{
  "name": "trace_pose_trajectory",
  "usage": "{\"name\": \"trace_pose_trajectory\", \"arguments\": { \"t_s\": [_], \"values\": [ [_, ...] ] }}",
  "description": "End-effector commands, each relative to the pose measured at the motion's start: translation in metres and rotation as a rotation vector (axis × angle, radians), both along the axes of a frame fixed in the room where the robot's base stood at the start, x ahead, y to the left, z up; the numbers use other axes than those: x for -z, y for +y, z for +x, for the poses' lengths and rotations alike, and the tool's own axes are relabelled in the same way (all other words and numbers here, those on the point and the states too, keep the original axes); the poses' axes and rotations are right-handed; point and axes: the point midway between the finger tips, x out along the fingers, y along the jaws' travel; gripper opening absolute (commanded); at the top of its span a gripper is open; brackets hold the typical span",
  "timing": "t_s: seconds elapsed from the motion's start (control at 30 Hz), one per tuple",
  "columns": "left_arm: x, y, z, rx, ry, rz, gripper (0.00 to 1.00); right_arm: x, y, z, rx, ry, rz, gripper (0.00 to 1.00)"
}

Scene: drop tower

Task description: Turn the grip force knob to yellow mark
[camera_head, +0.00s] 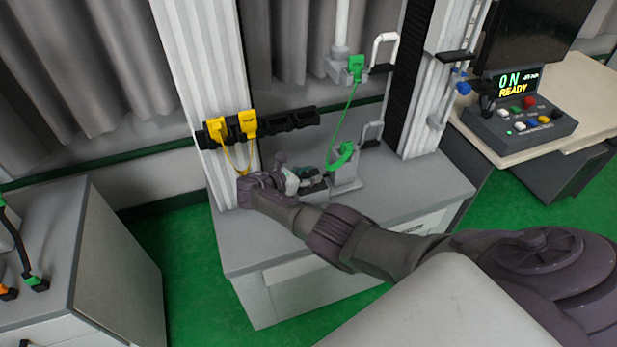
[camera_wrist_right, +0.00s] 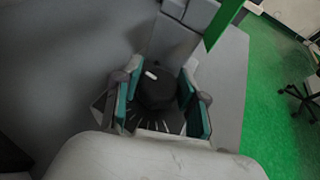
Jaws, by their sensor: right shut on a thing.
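The grip force knob (camera_wrist_right: 157,89) is a round black knob with a white pointer line, seen in the right wrist view. The pointer lies toward the upper left of the knob's top. A dial with white tick marks (camera_wrist_right: 160,126) shows just below it; I cannot make out a yellow mark. My right gripper (camera_wrist_right: 160,98) is shut on the knob, one teal-lined finger on each side. In the head view my right gripper (camera_head: 297,181) is at the machine's base, and its wrist and fingers hide the knob. My left gripper is not in view.
A grey fixture (camera_head: 346,182) with a green connector (camera_head: 343,156) stands right beside my right gripper. A green cable (camera_head: 343,124) rises from it. Yellow connectors (camera_head: 248,124) hang on a black rail (camera_head: 290,119) behind. A control box (camera_head: 520,122) sits on the desk at right.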

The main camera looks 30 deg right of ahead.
Motion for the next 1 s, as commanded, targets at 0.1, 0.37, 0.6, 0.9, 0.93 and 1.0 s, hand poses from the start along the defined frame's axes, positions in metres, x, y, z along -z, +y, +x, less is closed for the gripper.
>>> {"name": "trace_pose_trajectory", "arguments": {
  "t_s": [0.1,0.37,0.6,0.9,0.93,1.0],
  "values": [
    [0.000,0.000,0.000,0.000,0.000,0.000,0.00,-0.001,-0.001,0.000,0.004,-0.002,-0.003,0.07],
    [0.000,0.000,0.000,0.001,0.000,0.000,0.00,-0.002,-0.001,0.001,0.003,-0.002,-0.003,0.43],
    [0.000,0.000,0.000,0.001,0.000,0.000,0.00,-0.001,-0.001,0.001,0.002,-0.002,-0.002,0.67],
    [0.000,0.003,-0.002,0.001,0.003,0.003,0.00,-0.003,0.006,0.000,0.000,-0.001,-0.001,0.67],
    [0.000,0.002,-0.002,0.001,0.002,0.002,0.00,-0.004,0.009,0.000,-0.001,-0.001,-0.001,0.67],
    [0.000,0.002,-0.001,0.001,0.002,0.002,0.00,-0.008,0.019,-0.002,-0.001,-0.003,0.000,0.67]
  ]
}}
